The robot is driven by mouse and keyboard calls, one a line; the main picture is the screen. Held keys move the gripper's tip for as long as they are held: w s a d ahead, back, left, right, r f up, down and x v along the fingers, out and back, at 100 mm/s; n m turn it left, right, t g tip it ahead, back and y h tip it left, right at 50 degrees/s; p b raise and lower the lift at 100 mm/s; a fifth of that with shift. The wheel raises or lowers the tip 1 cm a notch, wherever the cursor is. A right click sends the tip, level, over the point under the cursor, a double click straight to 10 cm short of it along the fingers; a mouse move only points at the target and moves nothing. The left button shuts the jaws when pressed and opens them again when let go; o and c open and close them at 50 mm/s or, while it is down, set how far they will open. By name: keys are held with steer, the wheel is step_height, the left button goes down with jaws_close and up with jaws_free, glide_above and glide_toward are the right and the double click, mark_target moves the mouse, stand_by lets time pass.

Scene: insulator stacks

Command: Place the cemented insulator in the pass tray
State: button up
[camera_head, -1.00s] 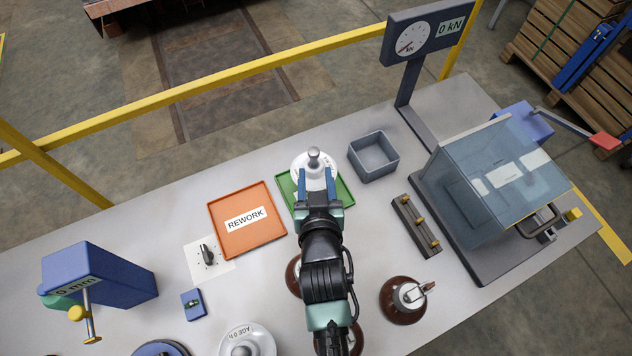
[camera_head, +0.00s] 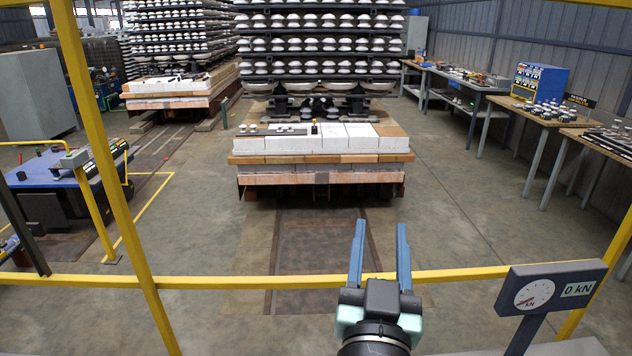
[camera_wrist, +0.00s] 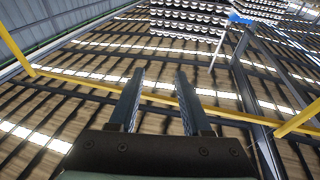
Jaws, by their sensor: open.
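My gripper (camera_head: 380,250) is raised in the head view, with its two blue fingers apart and nothing between them. In the wrist view my gripper (camera_wrist: 157,100) is also open and empty, facing up toward the roof beams. The pass tray and the cemented insulator are not in view in either current picture. Only a small strip of the bench shows at the bottom of the head view.
The force gauge (camera_head: 551,292) reading 0 kN stands at lower right. A yellow rail (camera_head: 220,281) crosses behind my gripper. Beyond it a kiln car (camera_head: 320,160) carries stacks of white insulators (camera_head: 318,48). Side benches (camera_head: 540,115) line the right.

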steer(key=s+a+r+t+y, duration=0.1)
steer(key=s+r, duration=0.3)
steer(key=r, duration=0.5)
steer(key=s+a+r+n+t+y, duration=0.1)
steer(key=s+a+r+t, duration=0.3)
steer(key=r, duration=0.5)
steer(key=s+a+r+n+t+y, duration=0.1)
steer(key=s+a+r+t, duration=0.1)
steer(key=r, duration=0.8)
steer(key=shift+s+a+y, duration=0.4)
steer(key=shift+s+a, duration=0.15)
steer(key=shift+s, duration=0.6)
